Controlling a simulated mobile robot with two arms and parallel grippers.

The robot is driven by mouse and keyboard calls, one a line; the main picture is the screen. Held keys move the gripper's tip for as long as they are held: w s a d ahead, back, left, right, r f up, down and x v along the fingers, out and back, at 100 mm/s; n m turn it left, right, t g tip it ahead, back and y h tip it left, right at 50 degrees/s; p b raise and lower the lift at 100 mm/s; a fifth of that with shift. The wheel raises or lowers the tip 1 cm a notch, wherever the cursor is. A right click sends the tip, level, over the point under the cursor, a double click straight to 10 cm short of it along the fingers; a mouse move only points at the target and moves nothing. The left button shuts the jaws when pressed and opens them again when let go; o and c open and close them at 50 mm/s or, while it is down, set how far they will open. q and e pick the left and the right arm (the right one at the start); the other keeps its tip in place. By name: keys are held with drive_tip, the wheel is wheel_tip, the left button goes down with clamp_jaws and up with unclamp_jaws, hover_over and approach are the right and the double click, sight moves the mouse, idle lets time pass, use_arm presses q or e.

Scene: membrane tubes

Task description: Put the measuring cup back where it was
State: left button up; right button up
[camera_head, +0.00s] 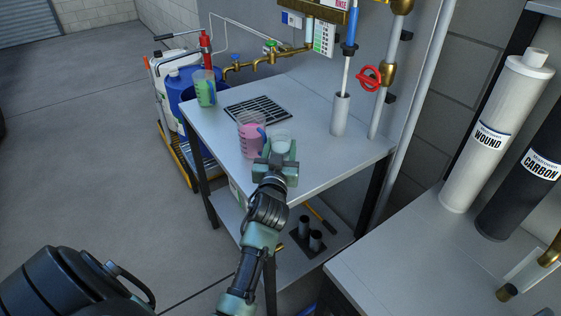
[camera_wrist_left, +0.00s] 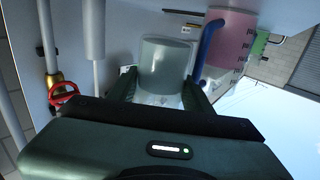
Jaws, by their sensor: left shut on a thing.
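A small clear, whitish cup (camera_head: 280,137), which looks like the measuring cup, is at the front of the grey table (camera_head: 215,135). My left gripper (camera_head: 277,153) is shut on it, one finger on each side. In the left wrist view the cup (camera_wrist_left: 165,62) sits between the fingers (camera_wrist_left: 160,97). I cannot tell whether its base touches the tabletop. A pitcher of pink liquid with a blue handle (camera_head: 250,134) stands just left of it, and shows to the right in the left wrist view (camera_wrist_left: 226,48). My right gripper is not in view.
A pitcher of green liquid (camera_head: 205,88) stands at the table's far left corner. A black drain grate (camera_head: 258,110) lies behind the pink pitcher. A grey tube holder (camera_head: 340,114) with a blue-handled brush stands to the right. Bare tabletop lies between holder and cup.

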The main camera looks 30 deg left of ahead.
use_arm(q)
wheel_tip(320, 180, down, 4)
drive_tip(key=shift+f+b, duration=0.1)
drive_tip(key=shift+b, duration=0.3)
drive_tip(key=shift+c, duration=0.2)
drive_tip(key=shift+f, duration=0.2)
drive_tip(key=shift+f, duration=0.1)
drive_tip(key=o, duration=1.2)
